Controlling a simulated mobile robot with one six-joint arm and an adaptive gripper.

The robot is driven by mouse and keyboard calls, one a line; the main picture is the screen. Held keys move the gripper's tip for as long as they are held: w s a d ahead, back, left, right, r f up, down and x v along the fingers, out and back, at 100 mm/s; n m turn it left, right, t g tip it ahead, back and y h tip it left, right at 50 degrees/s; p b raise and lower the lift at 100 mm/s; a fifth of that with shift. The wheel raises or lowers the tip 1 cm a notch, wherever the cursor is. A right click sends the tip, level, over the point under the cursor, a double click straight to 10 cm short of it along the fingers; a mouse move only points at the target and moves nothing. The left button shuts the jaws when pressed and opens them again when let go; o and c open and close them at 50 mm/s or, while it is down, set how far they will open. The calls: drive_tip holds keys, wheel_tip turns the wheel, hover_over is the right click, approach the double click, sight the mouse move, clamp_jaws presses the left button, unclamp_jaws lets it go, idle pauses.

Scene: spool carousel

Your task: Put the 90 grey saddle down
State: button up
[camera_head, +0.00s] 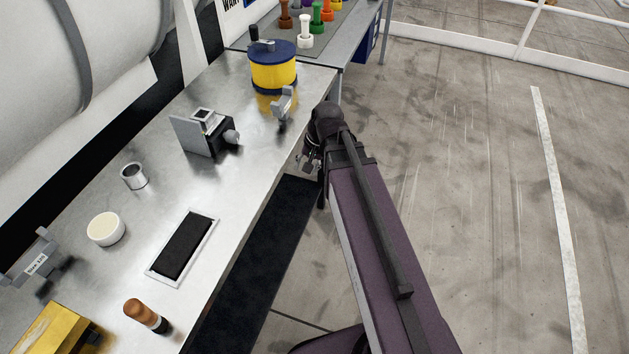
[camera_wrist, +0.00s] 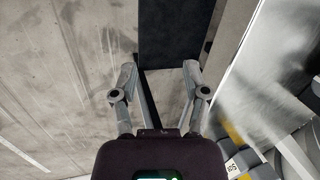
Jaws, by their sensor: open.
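A small grey saddle-shaped piece (camera_head: 284,104) stands on the metal bench near its front edge, beside the yellow spool. I cannot read a number on it in the head view. In the wrist view a grey piece (camera_wrist: 297,155) shows at the lower right, next to a small white label (camera_wrist: 232,168) with blurred marks. My gripper (camera_head: 312,160) is just off the bench's front edge, below and to the right of the saddle. In the wrist view its fingers (camera_wrist: 160,72) are spread apart with nothing between them, above the floor and a dark mat.
The metal bench (camera_head: 236,128) also holds a yellow spool with blue lid (camera_head: 273,68), a black-and-grey device (camera_head: 205,133), a metal cup (camera_head: 134,176), a white round pot (camera_head: 106,229), a black framed pad (camera_head: 183,245) and a labelled grey bracket (camera_head: 35,262). The floor right is clear.

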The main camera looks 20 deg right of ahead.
drive_tip(key=shift+s+d+f+n+g+h, duration=0.15)
drive_tip(key=shift+s+n+h, duration=0.4)
drive_tip(key=shift+s+n, duration=0.35)
drive_tip(key=shift+s+d+f+n+g+h, duration=0.1)
drive_tip(key=shift+s+n+g+h, duration=0.1)
drive_tip(key=shift+s+n+h, duration=0.5)
drive_tip(key=shift+s+d+f+n+g+h, duration=0.15)
drive_tip(key=shift+s+n+h, duration=0.2)
drive_tip(key=shift+s+n, duration=0.75)
